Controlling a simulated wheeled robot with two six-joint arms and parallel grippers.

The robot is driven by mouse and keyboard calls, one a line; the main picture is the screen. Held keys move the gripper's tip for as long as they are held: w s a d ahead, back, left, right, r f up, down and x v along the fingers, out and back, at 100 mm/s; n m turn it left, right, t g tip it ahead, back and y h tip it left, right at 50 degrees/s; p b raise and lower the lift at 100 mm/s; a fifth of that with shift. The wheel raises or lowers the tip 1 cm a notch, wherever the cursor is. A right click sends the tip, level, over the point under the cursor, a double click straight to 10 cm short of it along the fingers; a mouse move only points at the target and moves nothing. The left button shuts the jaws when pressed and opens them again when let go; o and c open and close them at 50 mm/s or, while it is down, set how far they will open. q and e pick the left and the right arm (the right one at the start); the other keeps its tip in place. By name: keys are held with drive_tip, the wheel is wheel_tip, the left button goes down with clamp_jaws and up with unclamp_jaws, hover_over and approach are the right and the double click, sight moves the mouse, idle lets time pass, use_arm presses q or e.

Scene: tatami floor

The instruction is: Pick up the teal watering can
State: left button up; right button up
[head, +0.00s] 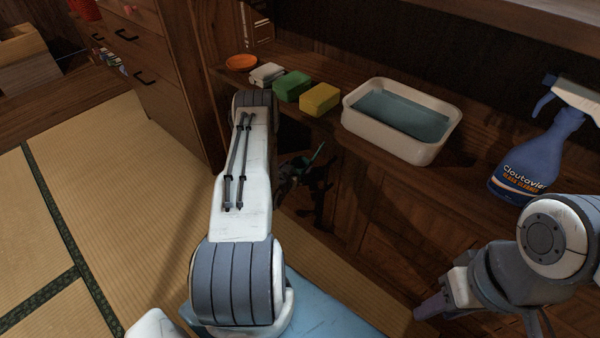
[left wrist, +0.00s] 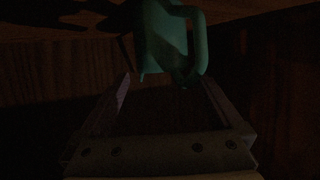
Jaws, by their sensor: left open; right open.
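The teal watering can (left wrist: 158,40) is at the top middle of the dark left wrist view, with its looped handle on the right side. Its upper part is cut off by the frame edge. My left gripper (left wrist: 166,88) is open, its two fingers apart below the can with nothing between them. In the head view a small teal piece (head: 318,156), likely part of the can, shows in the shadow below the shelf, beside my left forearm. My right gripper (head: 440,303) is open at the lower right, partly hidden by its own wrist.
The wooden shelf holds an orange dish (head: 241,62), a pale block (head: 267,74), a green sponge (head: 291,86), a yellow sponge (head: 319,99), a white water basin (head: 385,145) and a blue spray bottle (head: 530,165). A drawer cabinet (head: 150,60) stands left. Tatami (head: 100,200) is clear.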

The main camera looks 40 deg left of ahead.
sight(299, 163)
use_arm(q)
drive_tip(key=b+x, duration=0.3)
drive_tip(key=x, duration=0.1)
drive_tip(key=shift+a+f+b, duration=0.15)
drive_tip(key=shift+f+b, duration=0.1)
drive_tip(key=shift+b, duration=0.1)
drive_tip(key=shift+w+a, duration=0.1)
drive_tip(key=shift+w, duration=0.15)
drive_tip(key=shift+r, duration=0.1)
drive_tip(key=c, duration=1.4)
